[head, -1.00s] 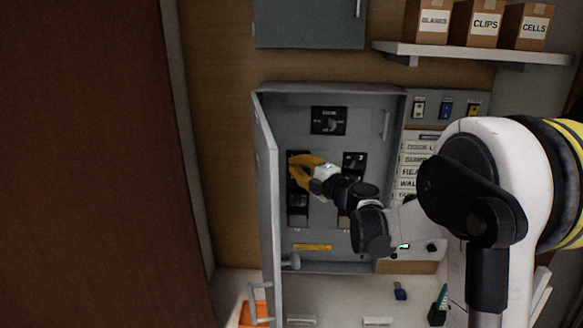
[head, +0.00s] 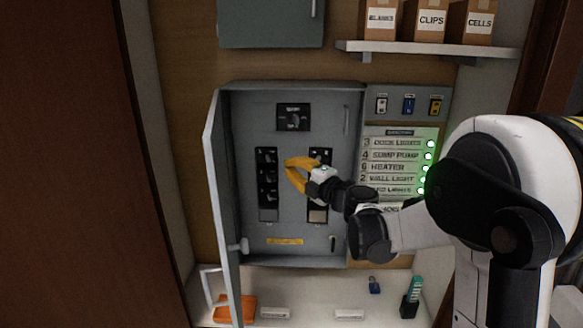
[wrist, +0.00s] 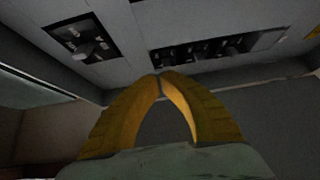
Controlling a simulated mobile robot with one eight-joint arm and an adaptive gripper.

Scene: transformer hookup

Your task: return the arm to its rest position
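My gripper (head: 287,166) is in front of the open grey electrical panel (head: 243,105), between the left breaker column (head: 267,186) and the right breaker column (head: 318,215). Its two yellow fingers curve together and meet at the tips in the wrist view (wrist: 160,77), with nothing between them. It appears clear of the breakers. It partly covers the right column in the head view. My white and black arm reaches in from the right. The main switch (head: 293,117) sits above the columns.
The panel door (head: 222,200) stands open at the left. A directory (head: 392,158) with lit green lamps is on the right. A shelf with boxes (head: 432,47) is above. The counter below holds an orange item (head: 235,309), a blue padlock (head: 374,285) and a teal-topped holder (head: 412,295).

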